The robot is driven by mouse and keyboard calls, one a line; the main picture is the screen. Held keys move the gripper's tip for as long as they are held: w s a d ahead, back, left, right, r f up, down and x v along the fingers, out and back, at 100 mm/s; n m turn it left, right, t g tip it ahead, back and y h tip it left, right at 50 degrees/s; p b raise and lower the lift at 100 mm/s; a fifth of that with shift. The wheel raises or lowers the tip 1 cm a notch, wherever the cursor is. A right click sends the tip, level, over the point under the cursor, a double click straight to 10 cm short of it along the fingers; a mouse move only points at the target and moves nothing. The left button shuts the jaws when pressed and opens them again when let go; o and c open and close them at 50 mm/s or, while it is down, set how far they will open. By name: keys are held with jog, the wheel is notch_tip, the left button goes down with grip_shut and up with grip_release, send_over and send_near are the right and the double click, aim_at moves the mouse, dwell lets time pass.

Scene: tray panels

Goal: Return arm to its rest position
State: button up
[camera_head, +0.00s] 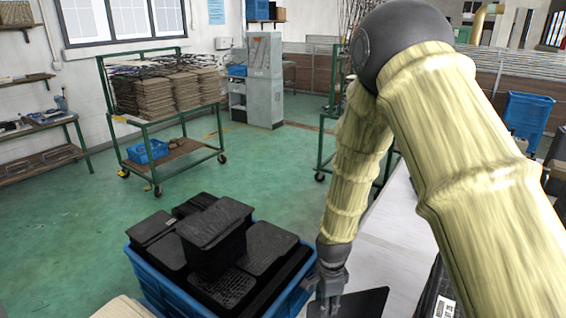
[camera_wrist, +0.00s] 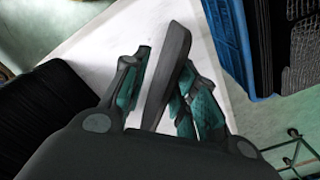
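My gripper (camera_head: 328,296) is low over the right side of the blue crate and the left edge of the white table. In the wrist view its teal-padded fingers (camera_wrist: 165,90) stand on both sides of a dark flat panel (camera_wrist: 170,65), seen nearly edge-on, and appear shut on it. In the head view a dark panel (camera_head: 365,303) extends right from the gripper over the white table; its lower part is cut off. My arm reaches down from the upper right.
A blue crate (camera_head: 160,292) full of black trays and panels (camera_head: 215,232) stands left of the gripper. A white table (camera_head: 395,225) lies right, with black ribbed items (camera_wrist: 50,105) on it. A green cart (camera_head: 190,157) with cardboard stands behind. Green floor at left is clear.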

jog(key=shift+s+a+r, duration=0.1)
jog(key=shift+s+a, duration=0.1)
jog(key=shift+a, duration=0.35)
jog(key=shift+s+a+r, duration=0.1)
jog(key=shift+s+a, duration=0.1)
jog(key=shift+a, duration=0.35)
jog(key=shift+f, duration=0.1)
